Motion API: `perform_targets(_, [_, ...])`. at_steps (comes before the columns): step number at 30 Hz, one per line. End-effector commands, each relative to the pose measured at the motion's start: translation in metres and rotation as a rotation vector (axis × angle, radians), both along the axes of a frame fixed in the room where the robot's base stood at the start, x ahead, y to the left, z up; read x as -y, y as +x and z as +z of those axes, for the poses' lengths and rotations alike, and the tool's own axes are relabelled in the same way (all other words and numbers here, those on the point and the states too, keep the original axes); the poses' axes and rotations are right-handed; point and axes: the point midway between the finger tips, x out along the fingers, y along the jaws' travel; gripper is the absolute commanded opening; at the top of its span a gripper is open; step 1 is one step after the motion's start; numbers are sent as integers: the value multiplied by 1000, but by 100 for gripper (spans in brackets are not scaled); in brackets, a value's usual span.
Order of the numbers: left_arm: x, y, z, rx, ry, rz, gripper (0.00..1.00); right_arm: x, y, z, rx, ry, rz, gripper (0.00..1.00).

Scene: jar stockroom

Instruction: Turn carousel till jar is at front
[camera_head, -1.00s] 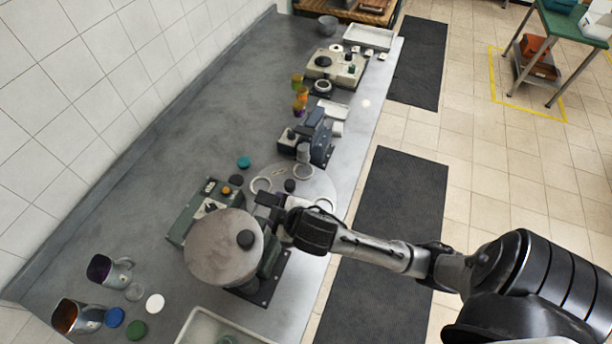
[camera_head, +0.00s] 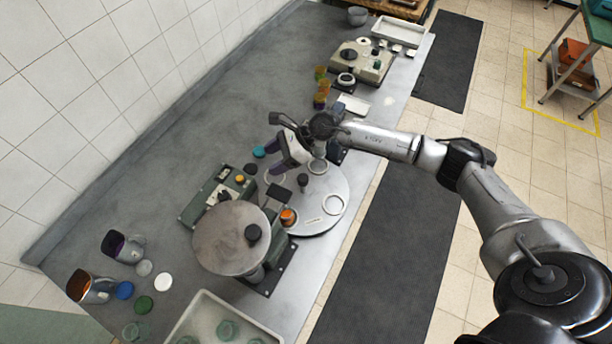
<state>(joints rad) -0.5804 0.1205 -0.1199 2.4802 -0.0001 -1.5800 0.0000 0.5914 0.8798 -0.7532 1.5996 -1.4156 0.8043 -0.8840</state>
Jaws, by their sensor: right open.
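The carousel (camera_head: 318,188) is a flat grey round plate on the bench, with pale rings on it and a dark knob (camera_head: 302,180) at its middle. An orange jar (camera_head: 288,217) stands at its lower-left side, close to a round-topped machine. My right gripper (camera_head: 281,146) is open and empty over the carousel's far left edge, and it hides part of that edge. I cannot tell whether it touches the plate. My left gripper is not in view.
The machine with a big round top (camera_head: 228,242) stands tight against the carousel's left side. A green device (camera_head: 213,195) sits behind it. A white tray (camera_head: 203,305), metal jugs and loose lids lie at the near end. The bench's wall side is mostly clear.

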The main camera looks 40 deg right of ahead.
Motion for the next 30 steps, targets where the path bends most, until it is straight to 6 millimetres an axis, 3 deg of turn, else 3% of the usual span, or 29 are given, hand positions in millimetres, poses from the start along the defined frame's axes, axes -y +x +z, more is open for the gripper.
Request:
perform_targets(1, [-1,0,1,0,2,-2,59,22,-2,-10,-20,-113,47,65])
perform_targets(6, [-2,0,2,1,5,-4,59,81,-18,-34,-111,-392,181,65])
perform_targets(12, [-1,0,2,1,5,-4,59,118,-29,-43,-184,-538,253,65])
perform_targets(17, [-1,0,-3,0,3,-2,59,120,-31,-56,-200,-560,266,65])
perform_targets(30, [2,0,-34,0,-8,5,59,90,-24,-130,-199,-557,264,65])
